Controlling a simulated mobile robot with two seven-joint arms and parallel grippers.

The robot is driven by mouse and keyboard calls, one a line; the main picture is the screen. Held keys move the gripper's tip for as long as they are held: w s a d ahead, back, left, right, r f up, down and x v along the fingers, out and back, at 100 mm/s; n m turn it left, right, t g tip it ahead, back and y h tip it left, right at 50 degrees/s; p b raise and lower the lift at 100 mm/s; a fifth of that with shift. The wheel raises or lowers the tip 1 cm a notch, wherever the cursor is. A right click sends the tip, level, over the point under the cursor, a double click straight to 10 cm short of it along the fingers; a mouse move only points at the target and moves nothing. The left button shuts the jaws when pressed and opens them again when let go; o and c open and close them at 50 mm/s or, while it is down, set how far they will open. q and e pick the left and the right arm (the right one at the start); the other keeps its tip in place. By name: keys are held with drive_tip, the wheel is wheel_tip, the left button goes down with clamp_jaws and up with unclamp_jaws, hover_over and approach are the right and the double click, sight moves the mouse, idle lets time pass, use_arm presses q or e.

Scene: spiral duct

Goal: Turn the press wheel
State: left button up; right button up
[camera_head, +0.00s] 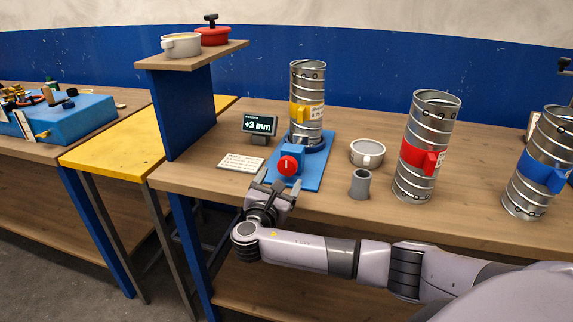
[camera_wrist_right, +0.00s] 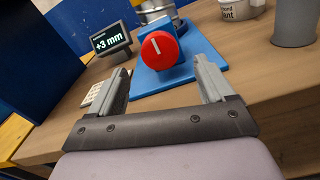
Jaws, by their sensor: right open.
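The press wheel is a red round knob (camera_head: 288,165) with a white mark, on the front of a blue press block and base plate (camera_head: 313,174). A metal spiral duct with a yellow band (camera_head: 307,100) stands upright on the base behind it. My right gripper (camera_head: 277,183) is open just in front of the knob, apart from it. In the right wrist view the knob (camera_wrist_right: 158,48) shows beyond and between the open fingers (camera_wrist_right: 162,88), with nothing held. A small display (camera_head: 260,125) reads +3 mm. My left gripper is not in view.
A grey cylinder (camera_head: 359,184) and a white cup (camera_head: 367,152) stand right of the base. Ducts with a red band (camera_head: 420,158) and a blue band (camera_head: 543,171) stand farther right. A card (camera_head: 241,162) lies to the left, near a raised shelf (camera_head: 190,56) with pots.

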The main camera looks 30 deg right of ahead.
sight(286, 169)
drive_tip(key=shift+x, duration=3.5)
drive_tip(key=c, duration=1)
